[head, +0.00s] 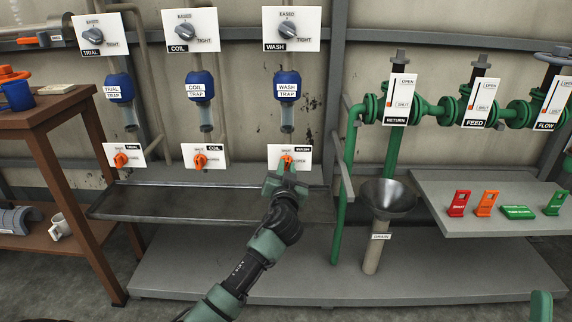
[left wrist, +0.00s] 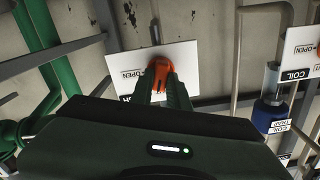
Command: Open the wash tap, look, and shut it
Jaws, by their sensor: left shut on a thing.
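The wash tap is an orange handle (head: 287,158) on a white plate (head: 274,152) below the wash trap. My left gripper (head: 286,171) is shut on this handle from the front and hides part of it. The left wrist view, upside down, shows the orange handle (left wrist: 158,75) between the two fingers (left wrist: 163,88). The handle looks nearly upright, but its exact turn is hard to tell. The word OPEN shows at one side of the plate. The blue wash trap (head: 287,84) has a clear tube below it. I see no clear flow.
A long metal trough (head: 160,203) runs below the taps. The coil tap (head: 201,160) and trial tap (head: 121,159) are to the left. The drain funnel (head: 388,198) and green pipes stand to the right. A wooden table (head: 55,110) stands at far left.

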